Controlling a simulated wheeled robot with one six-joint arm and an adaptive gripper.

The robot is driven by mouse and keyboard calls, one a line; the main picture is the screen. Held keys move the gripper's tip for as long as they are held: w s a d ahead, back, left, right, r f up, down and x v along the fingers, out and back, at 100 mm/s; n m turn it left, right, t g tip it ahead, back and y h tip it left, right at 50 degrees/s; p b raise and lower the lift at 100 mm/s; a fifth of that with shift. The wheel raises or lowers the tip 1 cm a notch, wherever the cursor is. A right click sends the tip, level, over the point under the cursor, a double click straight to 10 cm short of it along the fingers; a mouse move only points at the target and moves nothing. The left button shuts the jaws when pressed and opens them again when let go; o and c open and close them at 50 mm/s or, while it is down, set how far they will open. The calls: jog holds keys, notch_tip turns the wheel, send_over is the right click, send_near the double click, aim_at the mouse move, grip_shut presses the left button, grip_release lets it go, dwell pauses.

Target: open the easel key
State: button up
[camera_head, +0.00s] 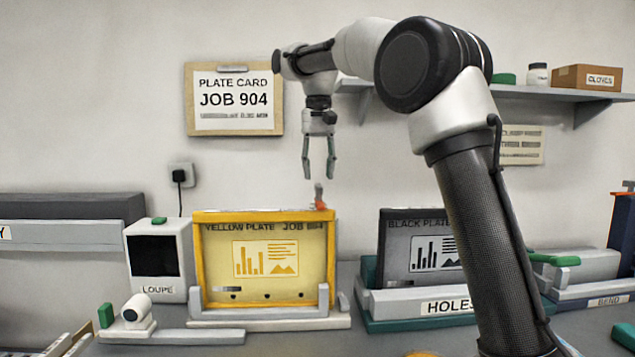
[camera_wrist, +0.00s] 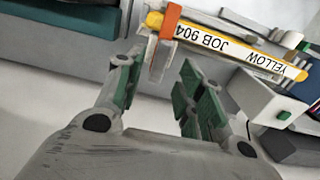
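The yellow plate (camera_head: 266,262), marked JOB 904, stands upright in its easel on the bench. At its top right corner is the easel key, a small grey upright lever (camera_head: 319,194) beside an orange piece (camera_head: 323,206). My gripper (camera_head: 318,179) points down just above this key, fingers apart and empty. In the wrist view, the orange piece (camera_wrist: 171,22) and the grey lever (camera_wrist: 157,55) appear between and beyond the green-padded fingertips (camera_wrist: 160,70). Whether the fingers are level with the lever is hard to tell.
A black plate (camera_head: 418,243) stands in a holder to the right, behind the HOLES fixture (camera_head: 445,306). The LOUPE box (camera_head: 160,262) is left of the yellow plate. A plate card (camera_head: 235,99) hangs on the wall. A shelf (camera_head: 545,94) is at upper right.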

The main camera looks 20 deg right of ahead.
aim_at(319, 185)
jog(key=shift+f, duration=1.75)
grip_shut()
